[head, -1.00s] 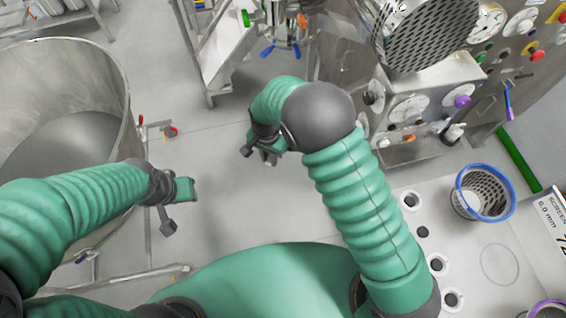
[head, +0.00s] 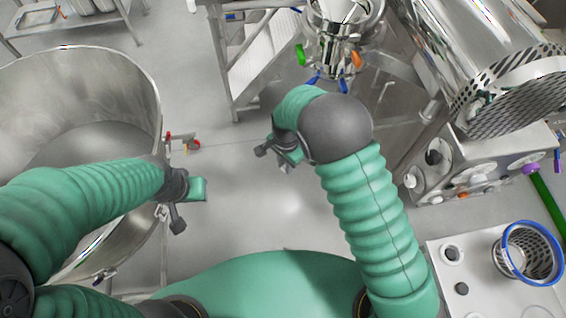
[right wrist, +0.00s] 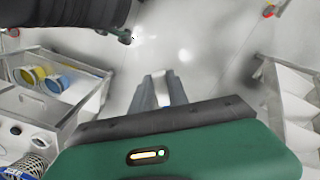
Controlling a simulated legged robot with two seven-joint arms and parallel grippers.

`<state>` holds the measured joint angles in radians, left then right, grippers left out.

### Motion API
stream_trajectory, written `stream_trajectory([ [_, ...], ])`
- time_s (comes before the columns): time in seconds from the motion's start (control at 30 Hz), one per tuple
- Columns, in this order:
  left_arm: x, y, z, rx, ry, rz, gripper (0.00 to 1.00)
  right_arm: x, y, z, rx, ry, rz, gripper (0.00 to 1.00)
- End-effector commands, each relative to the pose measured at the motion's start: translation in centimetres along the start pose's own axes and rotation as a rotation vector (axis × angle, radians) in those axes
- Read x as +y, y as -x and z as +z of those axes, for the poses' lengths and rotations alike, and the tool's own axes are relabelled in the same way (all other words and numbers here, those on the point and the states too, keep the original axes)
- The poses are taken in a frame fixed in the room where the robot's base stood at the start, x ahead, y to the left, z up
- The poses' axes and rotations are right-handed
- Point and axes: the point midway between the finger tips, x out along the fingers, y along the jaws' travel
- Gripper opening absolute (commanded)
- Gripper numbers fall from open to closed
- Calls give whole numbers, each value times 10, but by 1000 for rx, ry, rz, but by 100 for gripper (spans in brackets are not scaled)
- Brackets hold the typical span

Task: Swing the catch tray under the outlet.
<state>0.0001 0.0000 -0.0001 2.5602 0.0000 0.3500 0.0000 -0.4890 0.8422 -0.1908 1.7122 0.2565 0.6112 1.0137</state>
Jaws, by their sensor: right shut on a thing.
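A steel outlet fitting (head: 338,45) with green, orange and blue levers hangs at the top middle of the head view. My right gripper (head: 283,158) hangs below and left of it, apart from it, above the floor. In the right wrist view its two fingers (right wrist: 165,92) point away, close together, with a small pale and blue patch between them. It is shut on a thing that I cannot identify. I cannot make out the catch tray. My left gripper (head: 180,205) is over the right rim of the big steel bowl; its jaws are unclear.
The big steel bowl (head: 150,110) stands at the left. A steel rack (head: 250,70) stands at the back. A machine with a perforated drum (head: 515,92) is at the right. A blue-rimmed basket (head: 530,250) stands on the white bench (head: 440,262). The floor between is clear.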

Motion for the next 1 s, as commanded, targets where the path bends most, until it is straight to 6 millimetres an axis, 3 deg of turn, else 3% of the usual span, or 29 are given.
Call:
stream_trajectory([
  [0.07,0,0,0,0,0,0,36,0,1,-4,6,0,-1,0],
  [0.1,0,0,0,0,0,0,36,-1,1,-4,6,0,-1,25],
  [0.23,0,0,0,0,0,0,36,-2,1,-2,6,0,0,42],
  [0.53,0,0,0,0,0,0,36,-3,2,0,5,1,0,42],
  [0.67,0,-4,1,0,0,0,36,-4,14,0,6,1,-2,42],
  [1.0,0,-24,6,0,0,0,36,-4,108,-3,5,0,-5,42],
])
